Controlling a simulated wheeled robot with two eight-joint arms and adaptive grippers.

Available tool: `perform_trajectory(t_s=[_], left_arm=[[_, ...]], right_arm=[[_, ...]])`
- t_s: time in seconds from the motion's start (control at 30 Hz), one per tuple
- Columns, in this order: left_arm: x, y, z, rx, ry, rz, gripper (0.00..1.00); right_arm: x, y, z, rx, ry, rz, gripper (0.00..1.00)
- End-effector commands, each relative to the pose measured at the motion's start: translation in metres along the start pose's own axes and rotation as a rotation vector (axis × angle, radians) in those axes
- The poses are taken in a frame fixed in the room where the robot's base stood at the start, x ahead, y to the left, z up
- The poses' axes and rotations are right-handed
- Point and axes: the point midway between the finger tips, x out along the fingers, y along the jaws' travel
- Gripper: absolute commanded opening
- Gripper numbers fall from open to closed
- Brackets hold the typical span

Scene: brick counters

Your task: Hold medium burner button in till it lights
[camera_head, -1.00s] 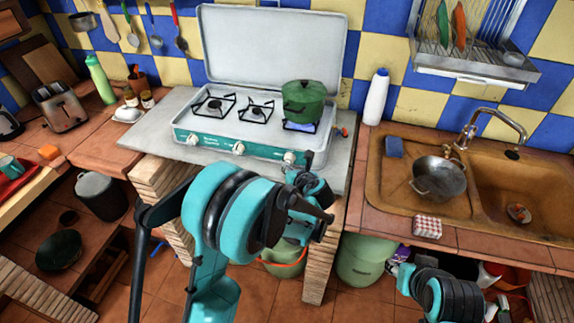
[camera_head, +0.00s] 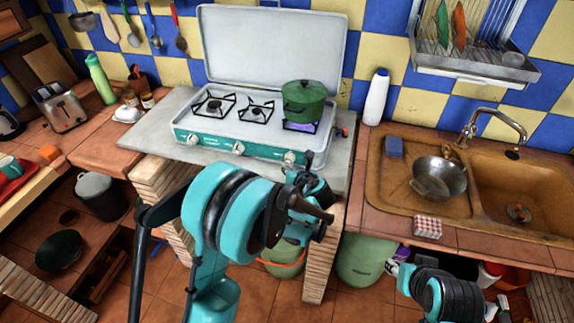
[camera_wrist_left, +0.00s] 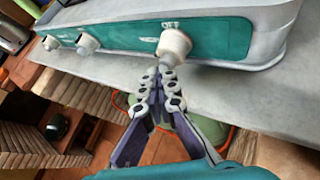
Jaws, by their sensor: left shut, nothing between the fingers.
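The teal and white stove (camera_head: 262,151) has several burners and a row of white knobs. The right knob (camera_head: 289,157) sits below the burner under the green pot (camera_head: 304,103), where a blue-purple flame (camera_head: 299,127) shows. The middle knob (camera_head: 239,148) and left knob (camera_head: 192,139) are farther left. My left gripper (camera_head: 308,160) is in front of the stove's right end. In the left wrist view, its shut, empty fingertips (camera_wrist_left: 167,69) are right at the right knob (camera_wrist_left: 174,44), marked OFF above; I cannot tell if they touch. Only part of my right arm shows, low right.
A grey slab (camera_head: 140,128) carries the stove, and its open lid (camera_head: 270,45) stands behind. A white bottle (camera_head: 376,97) and the sink (camera_head: 400,190) with a metal pan (camera_head: 439,180) are to the right. A toaster (camera_head: 62,107) stands far left.

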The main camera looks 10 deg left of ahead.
Motion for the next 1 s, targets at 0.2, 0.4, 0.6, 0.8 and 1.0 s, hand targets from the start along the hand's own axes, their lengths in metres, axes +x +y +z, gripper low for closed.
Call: perform_trajectory(t_s=[0.2, 0.4, 0.6, 0.8, 1.0], left_arm=[[0.000, 0.000, 0.000, 0.000, 0.000, 0.000, 0.00], [0.000, 0.000, 0.000, 0.000, 0.000, 0.000, 0.00], [0.000, 0.000, 0.000, 0.000, 0.000, 0.000, 0.00], [-0.004, 0.003, -0.004, 0.000, 0.000, 0.000, 0.00], [-0.011, 0.008, -0.008, 0.000, 0.000, 0.000, 0.00]], right_arm=[[0.000, 0.000, 0.000, 0.000, 0.000, 0.000, 0.40], [0.000, 0.000, 0.000, 0.000, 0.000, 0.000, 0.40], [0.000, 0.000, 0.000, 0.000, 0.000, 0.000, 0.40], [0.001, 0.000, 0.001, 0.000, 0.000, 0.000, 0.40], [0.003, 0.000, 0.002, 0.000, 0.000, 0.000, 0.40]])
